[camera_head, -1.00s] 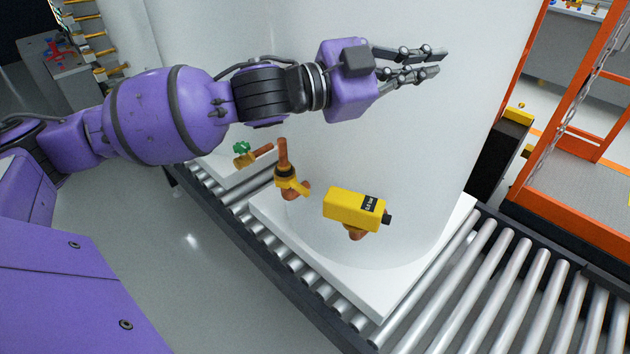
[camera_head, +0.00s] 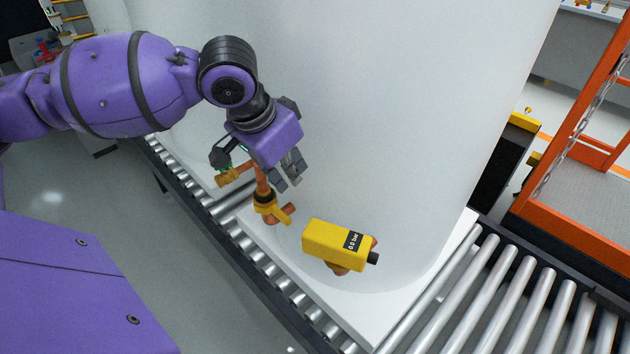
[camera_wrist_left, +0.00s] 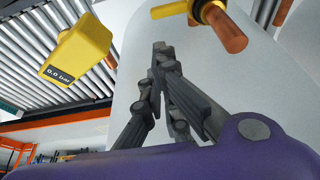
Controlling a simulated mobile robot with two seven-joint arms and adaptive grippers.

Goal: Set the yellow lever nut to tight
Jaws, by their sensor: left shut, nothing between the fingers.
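The yellow lever nut (camera_head: 265,204) sits around the upright copper pipe (camera_head: 262,180) beside the white tank, its lever (camera_head: 286,215) pointing right and towards the viewer. In the left wrist view the nut (camera_wrist_left: 208,11) is at the top edge, partly cut off. My left gripper (camera_head: 290,182) points down just right of the pipe, above the lever and apart from it. Its fingers (camera_wrist_left: 160,55) are shut and empty. Whether the nut is tight cannot be told. My right gripper is not in view.
A yellow gauge box (camera_head: 334,243) reading 0.0 bar stands close right of the nut; it shows in the left wrist view (camera_wrist_left: 78,50). The tank (camera_head: 400,120) rises behind, on a white base (camera_head: 374,318) over the roller conveyor (camera_head: 500,290). An orange frame (camera_head: 580,130) is at right.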

